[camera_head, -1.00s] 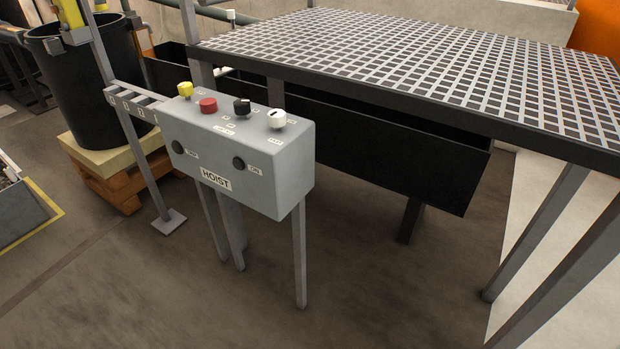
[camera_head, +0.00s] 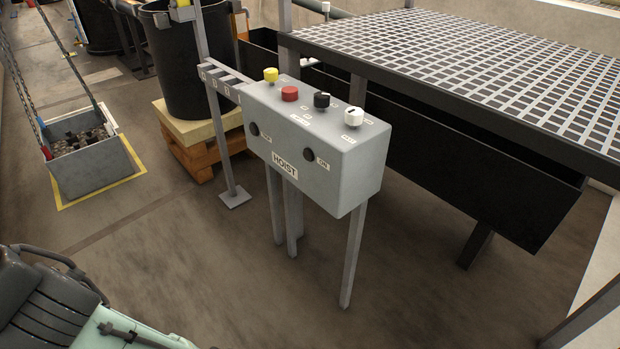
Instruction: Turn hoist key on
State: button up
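The grey hoist control box (camera_head: 345,185) stands on thin legs in the middle of the head view, with a HOIST label on its front. On its top, from left to right, are a yellow button (camera_head: 271,74), a red button (camera_head: 289,93), a black knob (camera_head: 321,100) and a white knob (camera_head: 353,114) with a dark mark on it. Two black round fittings, left (camera_head: 253,129) and right (camera_head: 308,155), sit on the front face beside small labels. I cannot tell for certain which control is the key. My gripper is not in view; parts of my own body show at the lower left.
A steel grating platform (camera_head: 480,70) and a long black trough (camera_head: 480,185) stand right of and behind the box. A black bin (camera_head: 180,70) sits on a wooden pallet (camera_head: 192,155) behind left. A grey hanging skip (camera_head: 90,170) is at far left. The floor before the box is clear.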

aim_at(270, 75)
jog(key=i+j+z, duration=0.2)
jog(key=i, duration=0.3)
jog(key=i+j+z, duration=0.15)
jog(key=i, duration=0.35)
